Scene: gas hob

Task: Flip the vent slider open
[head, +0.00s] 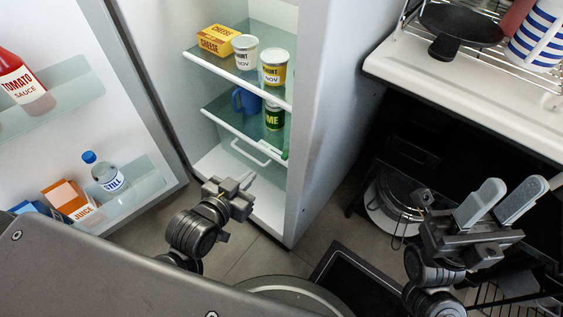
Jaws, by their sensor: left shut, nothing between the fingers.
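My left gripper (247,182) is shut and empty in front of the open fridge, close to its pale bottom drawer (222,170). A small green piece (285,154) shows at the right inner edge of the fridge, below the lower shelf and up and right of my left gripper. I cannot tell whether it is the vent slider, and its position is too small to read. My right gripper (515,190) is at the right, away from the fridge, with its two grey fingers apart and nothing between them.
The upper shelf (205,58) holds a cheese box and two yogurt pots; the lower shelf (222,108) holds a blue mug and a green can. The open fridge door (95,50) stands left with bottles and cartons. A counter (440,75) with a dish rack is at right.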

